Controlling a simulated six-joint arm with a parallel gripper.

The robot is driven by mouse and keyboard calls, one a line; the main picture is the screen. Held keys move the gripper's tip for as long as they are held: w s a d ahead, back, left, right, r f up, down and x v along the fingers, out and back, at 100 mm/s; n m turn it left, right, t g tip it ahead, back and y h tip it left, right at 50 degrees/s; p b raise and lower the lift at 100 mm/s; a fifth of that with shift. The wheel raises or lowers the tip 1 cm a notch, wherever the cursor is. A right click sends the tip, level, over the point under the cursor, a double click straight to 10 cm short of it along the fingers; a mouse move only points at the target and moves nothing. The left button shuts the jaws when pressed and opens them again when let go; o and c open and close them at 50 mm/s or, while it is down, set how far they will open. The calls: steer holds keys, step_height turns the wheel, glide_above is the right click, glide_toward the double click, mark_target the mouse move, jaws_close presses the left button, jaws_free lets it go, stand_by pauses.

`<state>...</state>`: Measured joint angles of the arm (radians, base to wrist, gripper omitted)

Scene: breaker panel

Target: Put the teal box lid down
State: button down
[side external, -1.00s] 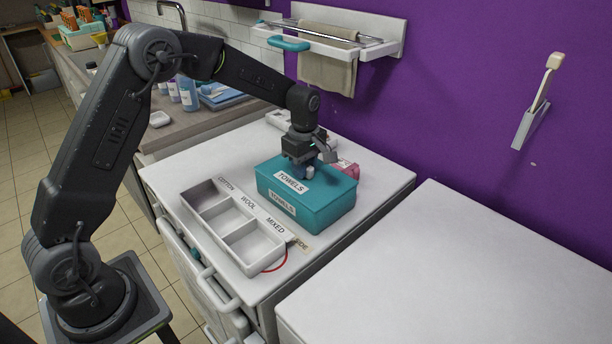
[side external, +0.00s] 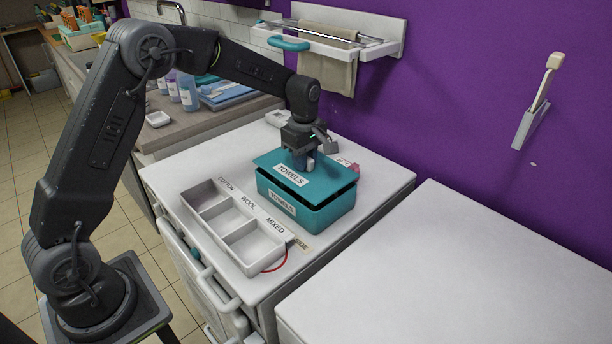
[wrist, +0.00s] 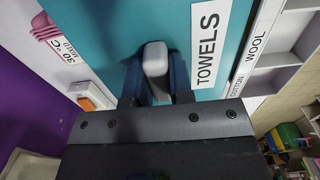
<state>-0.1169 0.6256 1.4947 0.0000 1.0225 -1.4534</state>
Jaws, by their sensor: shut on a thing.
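The teal box lid (side external: 328,178), labelled TOWELS, is raised a little above the teal box (side external: 325,217), with a dark gap along the right and front edges. The lid sits shifted toward the back left of the box, slightly tilted. My gripper (side external: 308,165) is above the lid and shut on its grey knob. In the wrist view the knob (wrist: 155,62) stands between my fingers, over the teal lid top (wrist: 115,28). The box's inside is hidden.
A white three-compartment tray (side external: 197,193), marked COTTON, WOOL and MIXED, stands left of the box. A pink item (side external: 353,168) is behind it. The purple wall (side external: 450,100) rises behind. The white top at right (side external: 460,270) is clear.

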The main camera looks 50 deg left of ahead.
steer(key=shift+r, duration=0.45)
steer(key=s+a, duration=0.5)
steer(key=a, duration=1)
steer(key=s+a, duration=0.4)
steer(key=a, duration=1.1)
steer(key=w+d+f, duration=0.2)
steer(key=w, duration=0.1)
steer(key=w+d+f, duration=0.2)
steer(key=w, duration=0.1)
steer(key=w+d+f, duration=0.2)
steer(key=w, duration=0.1)
steer(key=shift+d+f, duration=0.15)
steer(key=shift+d, duration=0.05)
steer(key=shift+f, duration=2.05)
steer(key=shift+f, duration=0.15)
steer(key=c, duration=1)
jaws_free()
